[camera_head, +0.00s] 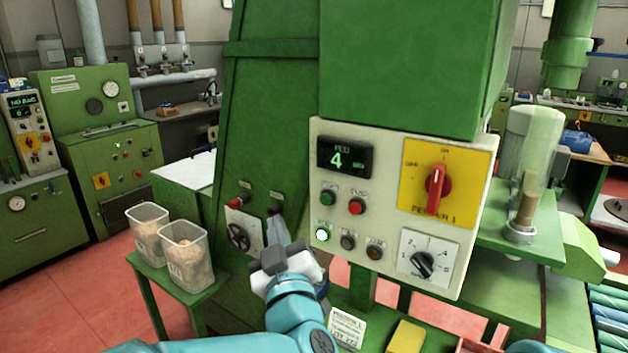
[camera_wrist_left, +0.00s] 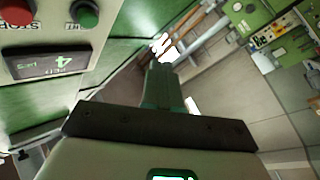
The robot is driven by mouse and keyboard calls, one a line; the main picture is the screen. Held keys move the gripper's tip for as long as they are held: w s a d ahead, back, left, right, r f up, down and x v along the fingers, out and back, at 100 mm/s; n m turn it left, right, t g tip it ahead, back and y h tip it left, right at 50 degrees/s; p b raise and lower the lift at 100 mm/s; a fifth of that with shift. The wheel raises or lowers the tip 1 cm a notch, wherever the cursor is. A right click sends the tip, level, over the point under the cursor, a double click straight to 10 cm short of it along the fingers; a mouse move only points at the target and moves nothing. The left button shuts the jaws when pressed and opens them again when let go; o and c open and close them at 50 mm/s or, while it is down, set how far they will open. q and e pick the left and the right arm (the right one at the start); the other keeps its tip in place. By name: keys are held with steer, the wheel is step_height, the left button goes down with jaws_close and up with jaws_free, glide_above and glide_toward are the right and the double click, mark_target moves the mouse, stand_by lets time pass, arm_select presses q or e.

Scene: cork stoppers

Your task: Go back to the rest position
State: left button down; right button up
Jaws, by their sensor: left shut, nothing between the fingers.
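My left arm comes up from the bottom in the head view. Its gripper (camera_head: 278,232) is shut and empty, in front of the green machine column, just left of the control panel (camera_head: 385,262). The left wrist view shows the closed fingers (camera_wrist_left: 163,85) pointing away, with nothing between them. The panel's display (camera_head: 344,158) reads 4. A button (camera_head: 322,235) at its lower left is lit, and the red rotary switch (camera_head: 436,186) stands on a yellow plate. My right gripper is not in view.
Two clear bins (camera_head: 187,257) of cork-coloured pieces stand on a green stand left of the gripper. A yellow block (camera_head: 405,338) and a paper label (camera_head: 346,327) lie below the panel. Red floor shows at left.

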arm_select(q)
steer(key=w+a+f+m+g+y, duration=0.1)
steer(key=w+a+f+g, duration=0.1)
steer(key=a+f, duration=0.55)
steer(key=w+a+f+g, duration=0.2)
steer(key=a+f, duration=0.3)
steer(key=f, duration=0.6)
steer(key=s+a+f+m+g+h+p, duration=0.1)
steer(key=s+a+f+g, duration=0.15)
steer(key=f, duration=0.65)
steer(key=s+a+f+m+g+h, duration=0.1)
steer(key=s+f+g+h, duration=0.2)
steer(key=f, duration=0.7)
steer(key=s+f+m+g+h, duration=0.1)
steer(key=s+f+g, duration=0.3)
steer(key=s+f, duration=0.6)
steer(key=s+d+f+g+h, duration=0.1)
steer(key=s+d+g+h, duration=0.1)
steer(key=s, duration=0.7)
steer(key=s+d+f+m+g+h, duration=0.1)
steer(key=s+d+g, duration=0.3)
steer(key=s, duration=0.5)
steer(key=shift+d+f+g+h, duration=0.35)
steer(key=shift+d+f+h, duration=0.15)
steer(key=shift+d+f, duration=0.3)
